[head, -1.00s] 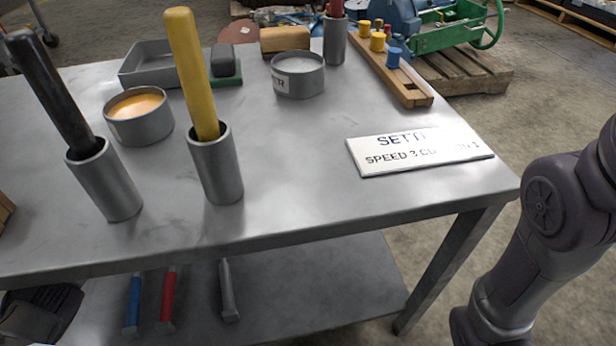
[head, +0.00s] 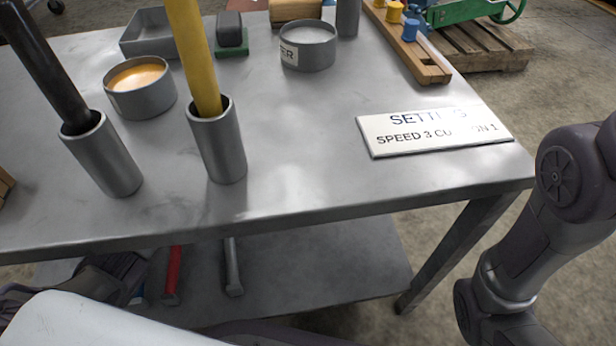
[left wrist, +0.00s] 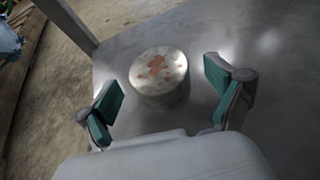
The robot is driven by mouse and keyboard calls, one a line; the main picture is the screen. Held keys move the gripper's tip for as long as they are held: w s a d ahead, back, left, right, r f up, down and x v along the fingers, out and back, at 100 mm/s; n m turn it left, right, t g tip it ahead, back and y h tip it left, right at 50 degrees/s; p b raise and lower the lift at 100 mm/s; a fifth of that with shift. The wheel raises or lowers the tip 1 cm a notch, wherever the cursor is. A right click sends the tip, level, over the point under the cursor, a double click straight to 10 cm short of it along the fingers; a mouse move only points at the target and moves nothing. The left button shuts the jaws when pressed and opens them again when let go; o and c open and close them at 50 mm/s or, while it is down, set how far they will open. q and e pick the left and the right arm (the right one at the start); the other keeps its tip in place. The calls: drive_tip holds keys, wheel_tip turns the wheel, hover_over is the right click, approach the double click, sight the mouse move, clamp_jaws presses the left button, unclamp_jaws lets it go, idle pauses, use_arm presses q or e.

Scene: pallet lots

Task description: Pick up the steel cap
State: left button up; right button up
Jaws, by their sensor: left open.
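The steel cap (left wrist: 160,80) shows in the left wrist view as a short, upright grey cylinder with rusty brown patches on its top. It stands on a grey metal surface. My left gripper (left wrist: 164,90) is open, with one green-padded finger on each side of the cap. Clear gaps remain between the fingers and the cap. I cannot make out the cap in the head view. There my left arm reaches in low, by the lower shelf. My right arm is at the right, but its gripper is out of view.
The metal table (head: 300,185) holds grey cups with a yellow rod (head: 196,60) and a dark rod (head: 42,65), round tins and a sign (head: 435,132). Below it, the lower shelf (head: 330,275) carries a red-handled tool (head: 172,275) and a grey one (head: 232,268).

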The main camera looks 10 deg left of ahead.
use_arm(q)
drive_tip(key=shift+x, duration=1)
drive_tip(key=shift+w, duration=0.1)
drive_tip(key=c, duration=1.5)
drive_tip(key=shift+r, duration=0.1)
